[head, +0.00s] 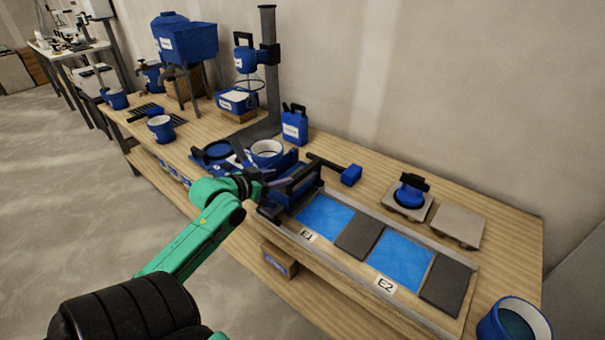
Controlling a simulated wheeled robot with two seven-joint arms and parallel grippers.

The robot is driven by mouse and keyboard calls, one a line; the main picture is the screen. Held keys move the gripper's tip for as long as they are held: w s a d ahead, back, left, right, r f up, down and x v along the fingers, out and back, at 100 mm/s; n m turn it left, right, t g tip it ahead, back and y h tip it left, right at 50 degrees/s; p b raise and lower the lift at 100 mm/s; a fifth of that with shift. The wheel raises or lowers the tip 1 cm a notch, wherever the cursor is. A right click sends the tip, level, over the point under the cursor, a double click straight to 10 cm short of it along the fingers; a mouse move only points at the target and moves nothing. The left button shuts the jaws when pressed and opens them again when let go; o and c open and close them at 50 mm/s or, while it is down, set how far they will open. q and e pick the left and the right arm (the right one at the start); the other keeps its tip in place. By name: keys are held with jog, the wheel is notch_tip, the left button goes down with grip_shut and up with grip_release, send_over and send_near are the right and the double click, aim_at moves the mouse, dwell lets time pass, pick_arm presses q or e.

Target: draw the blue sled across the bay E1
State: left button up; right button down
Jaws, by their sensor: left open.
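The blue sled (296,190) sits at the left end of the framed tile bed, beside bay E1. It has dark edge parts. Bay E1 (326,214) shows a flat blue surface to the right of the sled, above its E1 label (308,236). My left gripper (268,184) is open at the near left side of the sled. The dark fingers overlap the sled's dark parts, so I cannot tell whether they touch it. My right gripper is not in view.
A dark tile (358,237) separates E1 from blue bay E2 (400,259); another dark tile (446,284) lies beyond. A suction lifter (411,190) rests on a pale tile. Buckets and tools crowd the left.

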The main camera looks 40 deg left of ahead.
aim_at(303, 171)
pick_arm(q)
jog(key=b+x, duration=0.1)
jog(key=x, duration=1)
jog(key=shift+w+f, duration=0.2)
grip_shut()
dwell(0.7)
